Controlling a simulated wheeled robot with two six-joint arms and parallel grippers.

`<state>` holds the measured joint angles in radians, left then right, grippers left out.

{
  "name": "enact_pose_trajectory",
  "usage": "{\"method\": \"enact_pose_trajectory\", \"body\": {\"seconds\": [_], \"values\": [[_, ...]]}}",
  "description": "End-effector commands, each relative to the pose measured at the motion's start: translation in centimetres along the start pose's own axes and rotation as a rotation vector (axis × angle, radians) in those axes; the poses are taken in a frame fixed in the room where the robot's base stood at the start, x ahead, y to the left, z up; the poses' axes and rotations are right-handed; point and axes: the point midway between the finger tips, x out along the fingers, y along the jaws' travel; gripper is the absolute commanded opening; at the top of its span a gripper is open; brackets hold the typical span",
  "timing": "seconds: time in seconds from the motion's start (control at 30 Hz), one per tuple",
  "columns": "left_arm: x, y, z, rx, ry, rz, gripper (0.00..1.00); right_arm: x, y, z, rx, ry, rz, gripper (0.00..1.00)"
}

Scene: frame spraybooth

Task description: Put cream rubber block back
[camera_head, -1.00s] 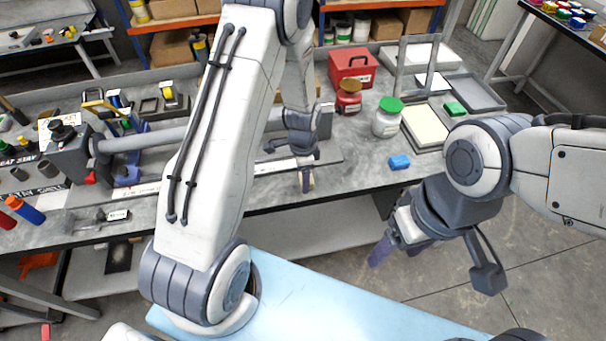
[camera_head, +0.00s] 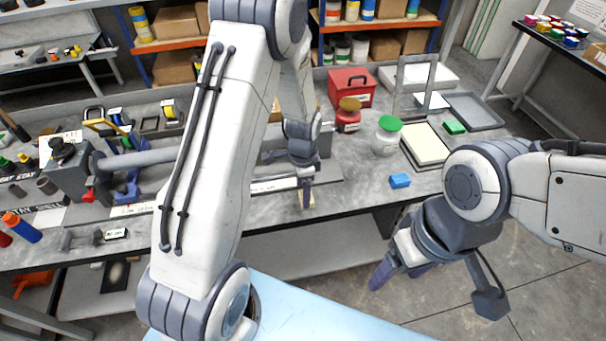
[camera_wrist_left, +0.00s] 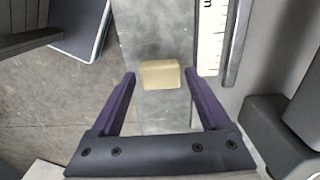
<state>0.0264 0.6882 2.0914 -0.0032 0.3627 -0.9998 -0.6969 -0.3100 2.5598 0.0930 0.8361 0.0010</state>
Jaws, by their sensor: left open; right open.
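The cream rubber block (camera_wrist_left: 160,75) lies on the grey bench top (camera_wrist_left: 160,35) in the left wrist view, near its edge. My left gripper (camera_wrist_left: 160,76) is open, with one purple finger on each side of the block. Small gaps show between the block and both fingertips. In the head view my left gripper (camera_head: 306,197) points down at the bench's front edge, and the block cannot be made out clearly there. My right gripper (camera_head: 390,272) is open and empty over the floor in front of the bench.
A white ruler strip (camera_wrist_left: 208,38) lies right of the block. On the bench are a blue block (camera_head: 400,180), a green-lidded jar (camera_head: 386,140), a red box (camera_head: 351,88), and a tray with a cream sheet (camera_head: 425,143). Clamps and tools crowd the left side.

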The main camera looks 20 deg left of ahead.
Motion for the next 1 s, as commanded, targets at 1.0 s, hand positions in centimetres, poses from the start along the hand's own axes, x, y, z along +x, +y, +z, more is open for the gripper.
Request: {"method": "enact_pose_trajectory", "body": {"seconds": [1.0], "values": [[-17.7,22.9,-1.7,-0.249,0.064,0.036,0.80,1.6,0.1,0.1,-0.001,0.000,0.000,0.71]]}}
